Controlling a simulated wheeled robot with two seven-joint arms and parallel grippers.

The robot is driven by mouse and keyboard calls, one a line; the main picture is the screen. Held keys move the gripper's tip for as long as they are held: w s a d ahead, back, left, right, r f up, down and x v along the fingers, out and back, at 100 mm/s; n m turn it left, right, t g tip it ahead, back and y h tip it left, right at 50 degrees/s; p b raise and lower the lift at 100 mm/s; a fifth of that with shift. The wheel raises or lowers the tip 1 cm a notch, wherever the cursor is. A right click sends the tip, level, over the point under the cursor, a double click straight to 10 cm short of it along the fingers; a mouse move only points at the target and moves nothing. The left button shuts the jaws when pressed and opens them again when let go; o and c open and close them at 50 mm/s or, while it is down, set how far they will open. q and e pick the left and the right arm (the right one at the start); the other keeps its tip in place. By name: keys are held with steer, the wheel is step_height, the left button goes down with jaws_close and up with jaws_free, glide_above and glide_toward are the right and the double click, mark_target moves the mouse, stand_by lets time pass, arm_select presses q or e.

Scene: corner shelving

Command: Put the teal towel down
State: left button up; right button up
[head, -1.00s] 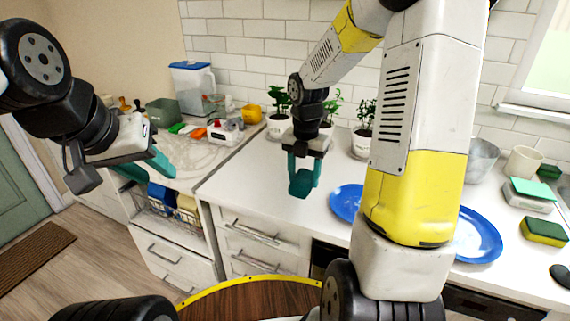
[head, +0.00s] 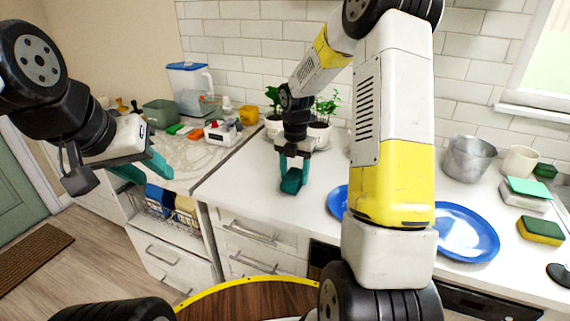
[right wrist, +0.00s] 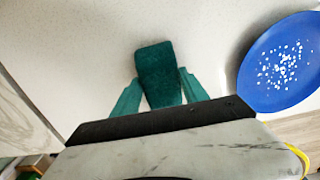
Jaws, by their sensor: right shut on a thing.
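The teal towel (head: 291,181) is a small folded piece held between the teal fingers of my right gripper (head: 294,172), over the white counter left of the blue plates. In the right wrist view the towel (right wrist: 158,75) sticks out beyond the fingertips, with pale counter around it. I cannot tell whether its lower end touches the counter. My right gripper is shut on it. My left gripper (head: 146,168) is open and empty, in front of the marble-topped unit at the left.
A blue plate (right wrist: 280,62) with white bits lies right of the towel. Another blue plate (head: 465,235) is farther right, with sponges (head: 540,230) and a metal pot (head: 468,158) beyond. Potted plants (head: 318,130) stand behind my right gripper. The front-left counter is clear.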

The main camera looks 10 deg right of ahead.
mark_target(294, 173)
steer(key=shift+f, duration=0.15)
steer(key=o, duration=1.3)
steer(key=s+r+m+t, duration=0.1)
steer(key=s+r+m, duration=0.15)
steer(key=r, duration=0.65)
steer(key=s+r+m, duration=0.2)
steer(key=r+m, duration=0.1)
steer(key=r, duration=0.5)
steer(key=shift+s+a+r+m+t+y, duration=0.4)
steer(key=shift+s+r+m+t, duration=0.5)
steer(key=shift+s+m, duration=2.7)
steer(key=shift+s+a+r+m+t+y, duration=0.4)
steer(key=shift+s+r+m+t, duration=0.45)
steer(key=shift+s+m, duration=2.75)
steer(key=shift+s+a+r+m+t+y, duration=0.35)
steer(key=shift+s+r+m+t, duration=0.55)
steer(key=shift+s+m, duration=2.7)
